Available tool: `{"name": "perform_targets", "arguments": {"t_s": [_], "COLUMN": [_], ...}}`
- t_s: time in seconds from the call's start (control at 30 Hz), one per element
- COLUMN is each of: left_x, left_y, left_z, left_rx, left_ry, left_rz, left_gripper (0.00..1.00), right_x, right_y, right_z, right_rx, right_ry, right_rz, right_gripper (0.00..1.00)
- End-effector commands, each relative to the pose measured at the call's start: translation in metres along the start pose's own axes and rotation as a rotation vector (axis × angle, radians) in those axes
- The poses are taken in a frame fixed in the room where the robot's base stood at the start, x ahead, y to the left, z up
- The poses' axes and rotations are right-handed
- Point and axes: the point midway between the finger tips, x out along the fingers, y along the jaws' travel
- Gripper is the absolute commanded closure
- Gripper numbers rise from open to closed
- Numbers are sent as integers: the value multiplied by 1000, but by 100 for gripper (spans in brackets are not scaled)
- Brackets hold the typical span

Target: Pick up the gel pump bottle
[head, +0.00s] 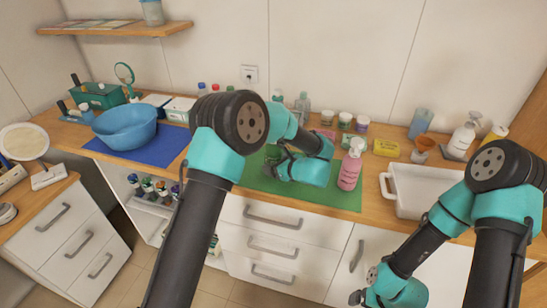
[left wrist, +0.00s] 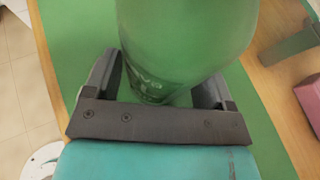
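A translucent green bottle (left wrist: 190,45) with pale lettering fills the space between the fingers of my left gripper (left wrist: 158,95) in the left wrist view. The fingers stand on either side of it; whether they press on it I cannot tell. Its top is outside that view. In the head view my left gripper (head: 275,163) is low over the green mat (head: 300,192), and the arm hides most of the bottle. A pink pump bottle (head: 350,168) stands to its right. My right gripper (head: 368,292) is low in front of the cabinet, its fingers unclear.
A white tray (head: 386,190) is right of the mat, with a white pump bottle (head: 463,138) behind it. Small jars (head: 346,120) and clear bottles (head: 303,103) line the back. A blue bowl (head: 125,130) sits on a blue mat at left.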

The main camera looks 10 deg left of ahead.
Motion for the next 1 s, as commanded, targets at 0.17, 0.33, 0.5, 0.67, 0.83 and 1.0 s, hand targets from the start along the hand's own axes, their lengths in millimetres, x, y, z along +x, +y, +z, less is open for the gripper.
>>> {"name": "perform_targets", "arguments": {"t_s": [0.17,0.33,0.5,0.67,0.83,1.0], "left_x": [0,0,0,0,-2,-8], "left_y": [0,0,0,0,0,0], "left_z": [0,0,0,1,5,20], "left_rx": [0,0,-1,-1,-2,-4], "left_ry": [0,0,-1,-1,-1,-2], "left_rz": [0,0,0,0,0,0], "left_gripper": [40,56,68,68,68,68], "right_x": [0,0,0,0,0,0], "right_y": [0,0,0,0,0,0], "right_z": [0,0,0,0,0,0], "right_rx": [0,0,0,0,0,0], "right_ry": [0,0,0,0,0,0], "right_rz": [0,0,0,0,0,0], "right_gripper": [6,6,6,6,6,6]}}
